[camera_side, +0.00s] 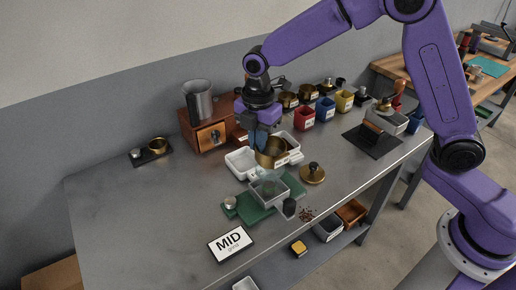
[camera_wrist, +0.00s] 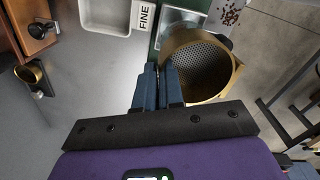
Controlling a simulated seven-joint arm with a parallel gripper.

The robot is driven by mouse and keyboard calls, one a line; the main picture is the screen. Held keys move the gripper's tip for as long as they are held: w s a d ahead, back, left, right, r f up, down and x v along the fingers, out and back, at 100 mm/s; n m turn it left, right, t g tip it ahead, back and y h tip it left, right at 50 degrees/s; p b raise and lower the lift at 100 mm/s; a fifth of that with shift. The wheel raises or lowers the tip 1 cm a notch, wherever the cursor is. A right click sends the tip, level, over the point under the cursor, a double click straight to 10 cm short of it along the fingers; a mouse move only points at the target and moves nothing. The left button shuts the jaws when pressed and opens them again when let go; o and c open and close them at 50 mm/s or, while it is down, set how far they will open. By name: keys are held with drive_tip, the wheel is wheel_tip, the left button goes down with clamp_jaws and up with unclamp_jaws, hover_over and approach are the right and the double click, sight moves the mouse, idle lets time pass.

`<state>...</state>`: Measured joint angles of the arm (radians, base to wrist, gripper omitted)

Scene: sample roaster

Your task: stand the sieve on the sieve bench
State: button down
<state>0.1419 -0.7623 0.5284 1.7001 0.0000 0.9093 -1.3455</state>
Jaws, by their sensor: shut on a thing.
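The sieve (camera_side: 272,153) is a brass cup; the wrist view shows its perforated floor (camera_wrist: 203,68). My gripper (camera_side: 262,146) is shut on the sieve's wall, with its blue fingers (camera_wrist: 160,72) side by side at the rim. The sieve is held above the work table, over the area of the white trays and the green base. The green base (camera_side: 243,210), which looks like the sieve bench, carries a clear-walled box (camera_side: 268,188) and a small metal knob or weight (camera_side: 230,202). Part of it shows beyond the sieve in the wrist view (camera_wrist: 155,40).
White trays (camera_side: 240,162) stand beside the sieve; one is labelled FINE (camera_wrist: 105,14) in the wrist view. Spilled beans (camera_side: 306,214) and a MID sign (camera_side: 231,243) are near the front edge.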

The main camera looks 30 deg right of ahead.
drive_tip(key=s+r, duration=0.1)
drive_tip(key=r, duration=0.1)
drive_tip(key=s+d+r, duration=0.1)
drive_tip(key=s+r, duration=0.1)
drive_tip(key=s+d+r, duration=0.1)
drive_tip(key=s+r, duration=0.1)
drive_tip(key=shift+d, duration=0.15)
drive_tip(key=s+d+r, duration=0.3)
drive_tip(key=s, duration=0.3)
drive_tip(key=w+d+f, duration=0.2)
drive_tip(key=d+f, duration=0.3)
drive_tip(key=d, duration=0.4)
drive_tip(key=w+d+f, duration=0.3)
drive_tip(key=d+f, duration=0.3)
drive_tip(key=d, duration=0.4)
drive_tip(key=w+f, duration=0.2)
drive_tip(key=w, duration=0.2)
drive_tip(key=w+f, duration=0.3)
drive_tip(key=w, duration=0.1)
drive_tip(key=w+f, duration=0.3)
drive_tip(key=w, duration=0.1)
drive_tip(key=shift+w+d+f, duration=0.15)
drive_tip(key=shift+d+f, duration=0.1)
drive_tip(key=shift+w+f, duration=0.5)
drive_tip(key=shift+f, duration=0.1)
drive_tip(key=shift+w+f, duration=0.15)
drive_tip(key=shift+f, duration=1.5)
drive_tip(key=shift+f, duration=0.1)
